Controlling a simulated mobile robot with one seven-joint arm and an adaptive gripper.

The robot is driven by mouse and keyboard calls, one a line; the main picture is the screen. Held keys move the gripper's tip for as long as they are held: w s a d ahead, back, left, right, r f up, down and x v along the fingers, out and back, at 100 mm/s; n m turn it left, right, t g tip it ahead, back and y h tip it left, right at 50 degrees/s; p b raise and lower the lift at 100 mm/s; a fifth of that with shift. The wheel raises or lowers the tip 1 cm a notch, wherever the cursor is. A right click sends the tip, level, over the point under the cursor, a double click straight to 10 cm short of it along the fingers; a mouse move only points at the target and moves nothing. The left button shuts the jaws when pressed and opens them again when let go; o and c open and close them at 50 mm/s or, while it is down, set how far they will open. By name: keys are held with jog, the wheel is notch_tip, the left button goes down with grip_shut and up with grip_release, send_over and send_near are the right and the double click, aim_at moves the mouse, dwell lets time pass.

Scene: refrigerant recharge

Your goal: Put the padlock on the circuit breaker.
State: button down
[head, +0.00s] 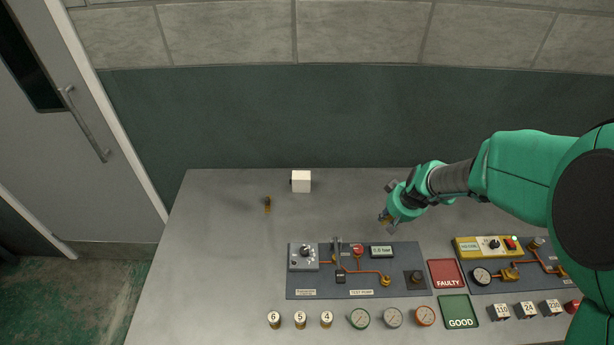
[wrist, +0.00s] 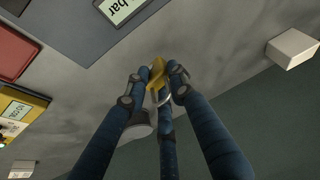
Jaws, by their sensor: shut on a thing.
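My gripper (head: 385,219) is above the bare table to the right of centre, behind the test-point board. Its blue fingers, seen in the wrist view (wrist: 160,82), are shut on a small yellow-gold padlock (wrist: 157,72) with a silver shackle. The fingers partly hide the padlock. A grey box with a black rotary knob (head: 304,256) sits at the left end of the board, apart from my gripper; it may be the circuit breaker, but its label is too small to read.
A white block (head: 301,181) and a small brass item (head: 267,205) stand behind the board. A red FAULTY tray (head: 447,274), a green GOOD tray (head: 458,312), several gauges and numbered pieces lie right and in front. The table's left side is clear.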

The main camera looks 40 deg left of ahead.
jog(key=s+a+r+m+h+p, duration=0.1)
jog(key=s+a+r+p, duration=0.2)
jog(key=s+a+p, duration=0.4)
jog(key=s+a+r+m+g+h+p, duration=0.1)
jog(key=s+a+r+p, duration=0.3)
jog(key=s+a+p, duration=0.3)
jog(key=a+p, duration=0.4)
jog(key=a, duration=0.4)
jog(key=shift+a+r, duration=0.25)
jog(key=p, duration=0.3)
send_over(298, 174)
jog(key=shift+s+d+f, duration=0.2)
jog(key=shift+d+f, duration=0.2)
jog(key=shift+f, duration=0.4)
jog(key=shift+f, duration=0.1)
jog(key=shift+f+p, duration=0.55)
jog(key=shift+f, duration=1.05)
jog(key=shift+f, duration=0.1)
